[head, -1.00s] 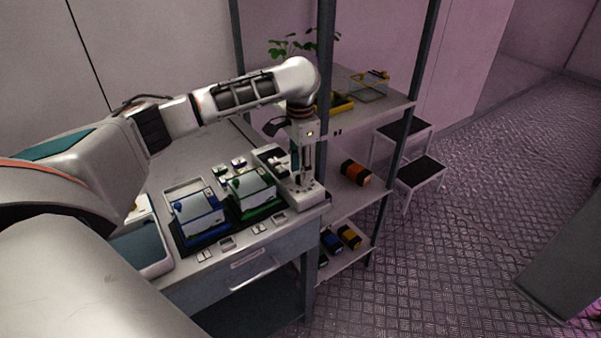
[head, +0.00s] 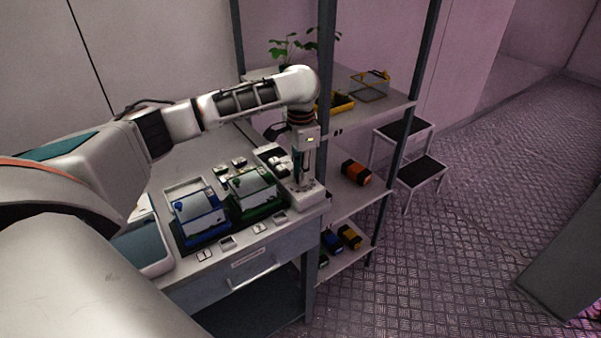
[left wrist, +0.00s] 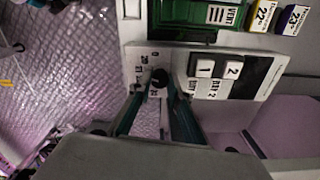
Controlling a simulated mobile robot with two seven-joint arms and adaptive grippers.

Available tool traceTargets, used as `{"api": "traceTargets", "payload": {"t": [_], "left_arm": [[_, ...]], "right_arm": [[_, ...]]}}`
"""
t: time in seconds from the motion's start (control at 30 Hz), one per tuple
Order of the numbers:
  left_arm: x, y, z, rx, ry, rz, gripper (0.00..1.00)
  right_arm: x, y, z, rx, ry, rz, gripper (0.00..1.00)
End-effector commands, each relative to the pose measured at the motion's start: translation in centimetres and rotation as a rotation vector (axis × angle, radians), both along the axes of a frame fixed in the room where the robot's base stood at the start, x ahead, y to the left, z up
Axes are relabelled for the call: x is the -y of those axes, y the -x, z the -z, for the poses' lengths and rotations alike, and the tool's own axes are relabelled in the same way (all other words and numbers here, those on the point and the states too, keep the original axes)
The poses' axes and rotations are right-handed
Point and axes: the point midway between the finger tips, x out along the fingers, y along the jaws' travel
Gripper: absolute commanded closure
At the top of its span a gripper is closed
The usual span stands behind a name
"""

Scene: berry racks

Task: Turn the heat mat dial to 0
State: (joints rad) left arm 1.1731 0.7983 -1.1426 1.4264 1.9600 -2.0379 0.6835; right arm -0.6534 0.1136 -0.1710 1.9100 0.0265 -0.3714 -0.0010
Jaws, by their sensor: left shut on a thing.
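The heat mat dial is a small black round knob (left wrist: 158,77) on a pale control box (left wrist: 262,78) in the left wrist view. Printed scale marks surround it; I cannot tell where it points. My left gripper (left wrist: 157,100) is shut on the dial, with a finger on either side. In the head view the left gripper (head: 300,180) points down onto the control box (head: 311,197) at the bench's right front corner, and its fingers hide the dial. Two white rocker switches marked 1 (left wrist: 205,68) and 2 (left wrist: 233,70) sit beside it. My right gripper is not in view.
A green-based box (head: 257,208) and a blue-based box (head: 207,233) stand left of the control box on the bench. A shelf rack (head: 325,100) with a dark upright stands close right of my arm. A step stool (head: 424,172) stands beyond.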

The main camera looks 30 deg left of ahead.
Motion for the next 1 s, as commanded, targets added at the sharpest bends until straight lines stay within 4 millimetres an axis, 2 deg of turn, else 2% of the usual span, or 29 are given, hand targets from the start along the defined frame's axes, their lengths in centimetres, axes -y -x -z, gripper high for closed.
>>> {"api": "traceTargets", "payload": {"t": [0.27,1.0], "left_arm": [[-0.01,0.02,0.02,-0.001,-0.001,0.153,1.00],[0.01,0.03,0.03,0.000,0.001,0.813,1.00]], "right_arm": [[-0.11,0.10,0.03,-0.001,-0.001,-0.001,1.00],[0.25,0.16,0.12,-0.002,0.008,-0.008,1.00]]}}
